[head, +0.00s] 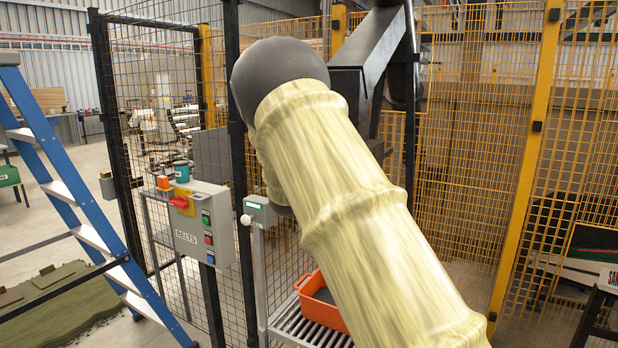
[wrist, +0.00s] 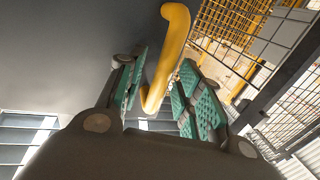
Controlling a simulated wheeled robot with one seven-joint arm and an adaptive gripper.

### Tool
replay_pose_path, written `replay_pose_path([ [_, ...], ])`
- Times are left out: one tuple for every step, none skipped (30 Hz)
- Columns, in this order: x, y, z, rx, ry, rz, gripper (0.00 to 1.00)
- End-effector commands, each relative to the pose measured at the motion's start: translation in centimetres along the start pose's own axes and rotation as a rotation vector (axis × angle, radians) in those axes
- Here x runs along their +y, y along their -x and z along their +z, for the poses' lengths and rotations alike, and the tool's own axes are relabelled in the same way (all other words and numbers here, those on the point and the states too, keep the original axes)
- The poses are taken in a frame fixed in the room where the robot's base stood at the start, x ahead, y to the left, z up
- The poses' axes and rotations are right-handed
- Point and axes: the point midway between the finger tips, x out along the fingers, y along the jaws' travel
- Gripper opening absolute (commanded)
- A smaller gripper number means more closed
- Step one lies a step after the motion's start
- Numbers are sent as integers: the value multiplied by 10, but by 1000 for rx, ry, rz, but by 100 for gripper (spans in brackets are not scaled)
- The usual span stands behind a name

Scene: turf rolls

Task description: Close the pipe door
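In the wrist view, a yellow bent pipe handle (wrist: 174,45) stands out from a plain grey panel (wrist: 80,40). My gripper (wrist: 163,68) is open, with its green ridged finger pads on either side of the handle. A gap shows between the handle and the right pad; I cannot tell whether the left pad touches it. In the head view, my pale, wood-patterned arm fills the middle and hides the gripper and handle. A black-framed mesh panel (head: 125,130) stands at the left; I cannot tell whether it is the pipe door.
A grey control box marked BELTS (head: 200,222) stands left of my arm. An orange crate (head: 322,305) sits on a roller conveyor (head: 290,322) below. A blue stepladder (head: 75,200) is at the left. Yellow mesh fencing (head: 470,130) stands behind and to the right.

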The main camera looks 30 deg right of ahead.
Motion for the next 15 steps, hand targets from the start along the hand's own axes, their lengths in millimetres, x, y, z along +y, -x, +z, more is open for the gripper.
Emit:
replay_pose_path([
  [0, 4, 0, 0, 0, 0, 35],
  [0, 7, -1, 1, 0, 0, 35],
  [0, 12, -1, 1, 0, 0, 35],
  [0, 16, -1, 0, 0, 0, 35],
  [0, 21, -1, 0, 1, 0, 35],
  [0, 28, 0, -1, 1, -1, 35],
  [0, 34, 0, -1, 2, -1, 35],
  [-1, 39, -1, 0, 1, -1, 35],
  [0, 47, -1, 0, 0, -1, 35],
  [0, 52, -1, 0, 0, -1, 35],
  [0, 58, 0, 0, 1, 0, 35],
  [0, 66, -1, 0, 1, -1, 35],
  [0, 71, -1, 0, 1, -1, 35],
  [0, 76, 0, 0, 1, -1, 35],
  [0, 83, 0, 0, 2, -1, 35],
])
